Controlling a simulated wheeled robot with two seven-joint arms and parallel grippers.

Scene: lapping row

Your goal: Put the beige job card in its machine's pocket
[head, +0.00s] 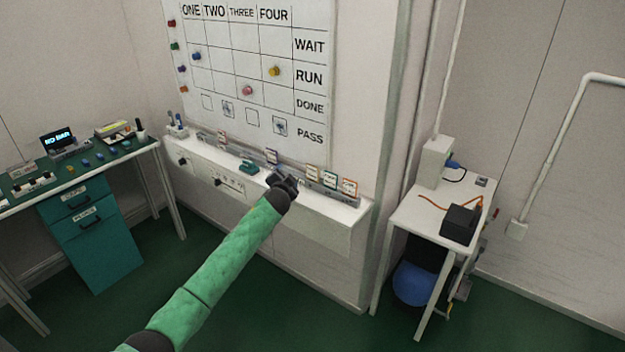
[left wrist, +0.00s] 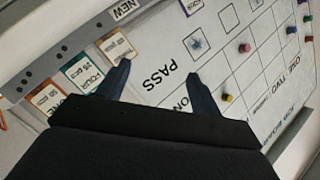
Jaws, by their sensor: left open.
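The beige job card (head: 312,172) stands in the rack (head: 290,180) below the whiteboard, left of a teal card (head: 330,180) and an orange card (head: 349,187). In the left wrist view the beige card (left wrist: 115,47) shows beside the teal card (left wrist: 83,72); its writing is too small to read. My left gripper (head: 287,181) is over the ledge, just left of the beige card. In its wrist view the left gripper (left wrist: 158,70) is open and empty, one fingertip overlapping the beige card's edge; contact is unclear. My right gripper is out of view.
The whiteboard (head: 250,75) has columns ONE to FOUR and coloured magnets. Other cards stand further left along the rack, including a purple one (head: 271,156). A green object (head: 249,167) lies on the white ledge (head: 325,208). A desk is left, a small table (head: 410,215) right.

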